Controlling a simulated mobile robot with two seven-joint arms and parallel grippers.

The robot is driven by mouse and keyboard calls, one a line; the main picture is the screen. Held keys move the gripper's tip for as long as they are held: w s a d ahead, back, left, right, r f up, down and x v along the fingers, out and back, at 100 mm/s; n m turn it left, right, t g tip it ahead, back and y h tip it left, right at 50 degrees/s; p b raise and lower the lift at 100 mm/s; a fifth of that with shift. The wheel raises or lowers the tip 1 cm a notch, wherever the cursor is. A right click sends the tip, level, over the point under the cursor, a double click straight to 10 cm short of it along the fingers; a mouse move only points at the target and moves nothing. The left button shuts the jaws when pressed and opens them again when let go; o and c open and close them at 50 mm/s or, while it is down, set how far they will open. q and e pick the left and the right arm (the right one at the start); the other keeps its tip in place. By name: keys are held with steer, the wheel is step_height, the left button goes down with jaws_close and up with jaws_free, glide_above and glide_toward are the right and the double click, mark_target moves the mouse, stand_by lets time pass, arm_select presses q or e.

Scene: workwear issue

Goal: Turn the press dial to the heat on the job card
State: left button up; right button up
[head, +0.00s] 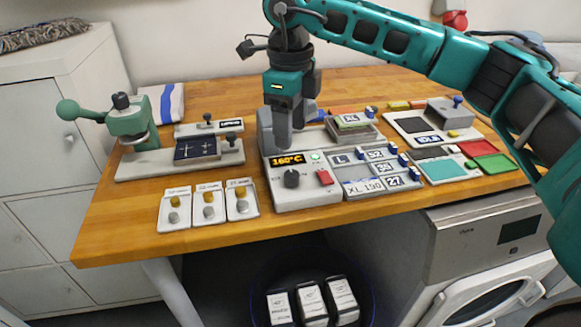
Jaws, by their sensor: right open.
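The press (308,197) is a light grey unit in the middle of the wooden table. Its black dial (291,178) is on the sloped front. The lit display (288,160) above the dial reads 160°C, with a green light and a red switch beside it. A white strip (363,187) right of the dial appears to read XL 190; I cannot tell whether it is the job card. My right gripper (283,143) points down just behind the display, above and behind the dial, apart from it. It is open and empty. My left gripper is out of view.
Number tiles (376,154) lie right of the press controls. A green hand press (128,125) and three small cards with knobs (209,207) stand left. Coloured trays (493,164) lie at right. Bare wood runs along the front edge (115,238).

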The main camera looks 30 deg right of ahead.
mark_target(291, 173)
step_height(291, 173, down, 10)
steer(key=shift+f, duration=0.1)
stand_by(0.4)
steer(key=c, duration=1)
